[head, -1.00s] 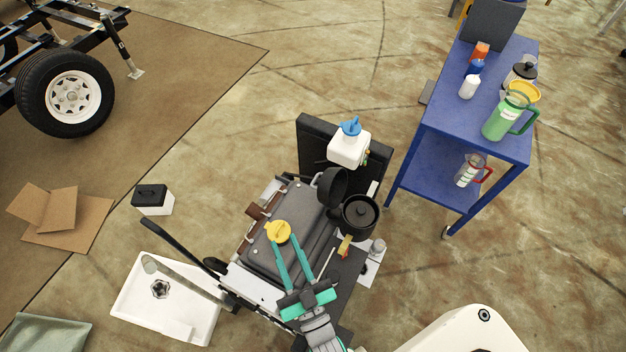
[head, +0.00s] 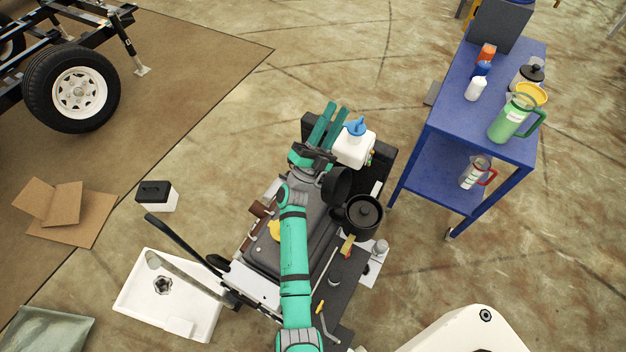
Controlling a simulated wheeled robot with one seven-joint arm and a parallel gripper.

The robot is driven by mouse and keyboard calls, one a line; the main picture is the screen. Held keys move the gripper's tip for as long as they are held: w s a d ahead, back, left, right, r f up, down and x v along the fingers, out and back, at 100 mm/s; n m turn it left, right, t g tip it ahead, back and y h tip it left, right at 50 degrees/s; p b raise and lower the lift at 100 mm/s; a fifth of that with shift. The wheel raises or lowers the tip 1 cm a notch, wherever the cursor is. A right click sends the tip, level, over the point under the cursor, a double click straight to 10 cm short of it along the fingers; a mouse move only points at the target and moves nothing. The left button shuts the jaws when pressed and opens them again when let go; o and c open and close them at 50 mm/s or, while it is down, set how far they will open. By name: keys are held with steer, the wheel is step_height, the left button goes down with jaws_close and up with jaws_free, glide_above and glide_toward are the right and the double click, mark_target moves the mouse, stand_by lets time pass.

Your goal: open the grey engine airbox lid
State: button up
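A large dark-grey box-shaped cover (head: 265,252) sits on the engine, partly hidden under my arm. A yellow cap (head: 275,230) shows at the arm's left edge. Beside it are a black cup-shaped part (head: 337,184), tilted, and a round black canister (head: 362,214) with a knobbed top. I cannot tell for certain which of these carries the airbox lid; no lid is visibly raised on the grey cover. My gripper (head: 336,108) is beyond the cover's far end, left of the white tank. Its teal fingers are apart with nothing seen between them.
A black handle bar (head: 180,243) juts out left. A blue cart (head: 447,125) stands right. Open floor lies beyond the engine.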

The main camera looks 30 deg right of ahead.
steer(key=w+a+f+m+g+y, duration=0.1)
steer(key=a+f+m+g+y, duration=0.35)
steer(key=f, duration=0.45)
steer(key=w+a+f+m+g+y, duration=0.1)
steer(key=w+a+f+m+g, duration=0.1)
steer(key=a+f+m+g, duration=0.4)
steer(key=s+a+f+g+y, duration=0.1)
steer(key=a+f+g+y, duration=0.15)
steer(key=a+f, duration=0.6)
steer(key=x, duration=1.2)
steer(key=shift+s+d+f+g, duration=0.15)
steer(key=shift+s+f+g, duration=0.05)
steer(key=shift+f+g, duration=0.2)
jaws_close()
